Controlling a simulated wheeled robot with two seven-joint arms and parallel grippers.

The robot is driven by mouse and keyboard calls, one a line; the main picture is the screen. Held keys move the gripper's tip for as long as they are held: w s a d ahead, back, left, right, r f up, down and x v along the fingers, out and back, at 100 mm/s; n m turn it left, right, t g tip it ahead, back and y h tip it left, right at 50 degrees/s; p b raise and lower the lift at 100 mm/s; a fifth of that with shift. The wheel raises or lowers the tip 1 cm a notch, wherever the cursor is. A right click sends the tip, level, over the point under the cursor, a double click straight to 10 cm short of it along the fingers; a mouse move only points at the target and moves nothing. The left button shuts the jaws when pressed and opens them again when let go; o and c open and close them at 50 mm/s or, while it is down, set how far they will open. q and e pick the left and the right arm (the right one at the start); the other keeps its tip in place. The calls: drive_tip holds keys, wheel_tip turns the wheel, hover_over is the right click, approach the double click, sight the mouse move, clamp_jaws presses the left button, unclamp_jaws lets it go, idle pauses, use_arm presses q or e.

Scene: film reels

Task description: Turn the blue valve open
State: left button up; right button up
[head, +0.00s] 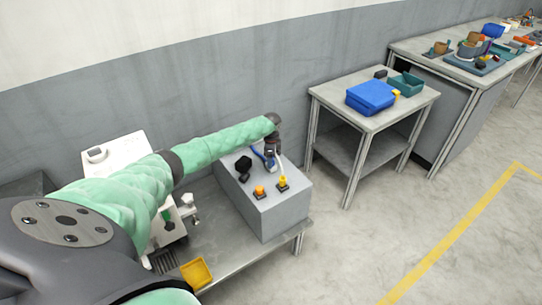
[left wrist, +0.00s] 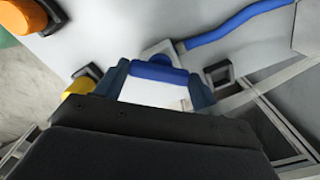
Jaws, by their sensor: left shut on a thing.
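The blue valve (head: 259,155) is on top of the grey box, partly hidden by my left gripper (head: 271,164). In the left wrist view, the valve's blue handle (left wrist: 158,72) lies crosswise between the two fingertips of my left gripper (left wrist: 160,84). The fingers are shut on this handle. My green left arm comes in from the left and bends down to the valve. My right gripper is in neither view.
The grey box (head: 273,214) also bears a black knob (head: 243,165), an orange knob (head: 259,190) and a yellow knob (head: 283,182). A blue hose (left wrist: 240,20) runs beside the handle. A side table (head: 345,112) stands to the right, with clear floor before it.

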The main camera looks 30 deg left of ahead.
use_arm(q)
drive_tip(key=n+p, duration=0.3)
drive_tip(key=n, duration=0.3)
drive_tip(key=shift+d+r, duration=0.1)
drive_tip(key=shift+n+p, duration=0.5)
drive_tip(key=shift+n, duration=0.7)
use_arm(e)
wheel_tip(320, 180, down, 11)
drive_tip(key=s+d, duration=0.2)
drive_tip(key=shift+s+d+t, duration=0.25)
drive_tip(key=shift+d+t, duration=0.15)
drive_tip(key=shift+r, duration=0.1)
use_arm(q)
drive_tip(key=o, duration=1)
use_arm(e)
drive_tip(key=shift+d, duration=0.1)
